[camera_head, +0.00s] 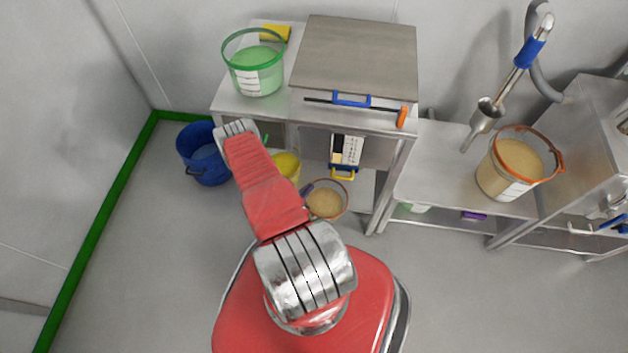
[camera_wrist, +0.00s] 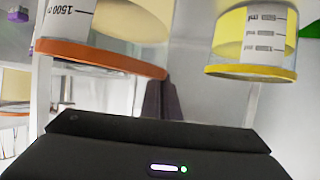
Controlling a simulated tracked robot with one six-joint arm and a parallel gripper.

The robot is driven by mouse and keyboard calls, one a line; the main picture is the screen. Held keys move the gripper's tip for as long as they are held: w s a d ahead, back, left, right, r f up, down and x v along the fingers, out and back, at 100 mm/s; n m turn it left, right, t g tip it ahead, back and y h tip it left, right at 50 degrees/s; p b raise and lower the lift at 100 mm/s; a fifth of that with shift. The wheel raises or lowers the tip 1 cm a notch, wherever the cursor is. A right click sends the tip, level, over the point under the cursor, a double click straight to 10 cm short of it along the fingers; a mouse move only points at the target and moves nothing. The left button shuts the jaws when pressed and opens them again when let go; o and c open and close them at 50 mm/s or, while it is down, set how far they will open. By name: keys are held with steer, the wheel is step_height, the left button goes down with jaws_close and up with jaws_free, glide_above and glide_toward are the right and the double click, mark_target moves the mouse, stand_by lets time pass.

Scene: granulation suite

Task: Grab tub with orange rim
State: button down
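A clear tub with an orange rim and beige contents (camera_head: 325,203) stands low beside the left bench in the head view. It shows upside down at the upper left of the wrist view (camera_wrist: 100,58), with a marked label. My gripper (camera_head: 307,190) is at this tub's left rim edge. In the wrist view its dark fingers (camera_wrist: 163,100) are close together, with the tips by the end of the orange rim. Whether they pinch the rim is unclear. A second, larger orange-rimmed tub (camera_head: 512,165) with beige contents stands on the right bench.
A yellow-rimmed tub (camera_wrist: 250,70) is close by; it also shows in the head view (camera_head: 287,166). A blue bucket (camera_head: 205,158) stands on the floor. A green-rimmed tub (camera_head: 258,72) and a steel box (camera_head: 355,60) stand on the left bench. Bench legs are near.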

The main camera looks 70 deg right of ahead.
steer(key=w+a, duration=0.1)
steer(key=a, duration=0.5)
steer(key=shift+a, duration=0.25)
steer(key=shift+w+r, duration=0.1)
stand_by(0.4)
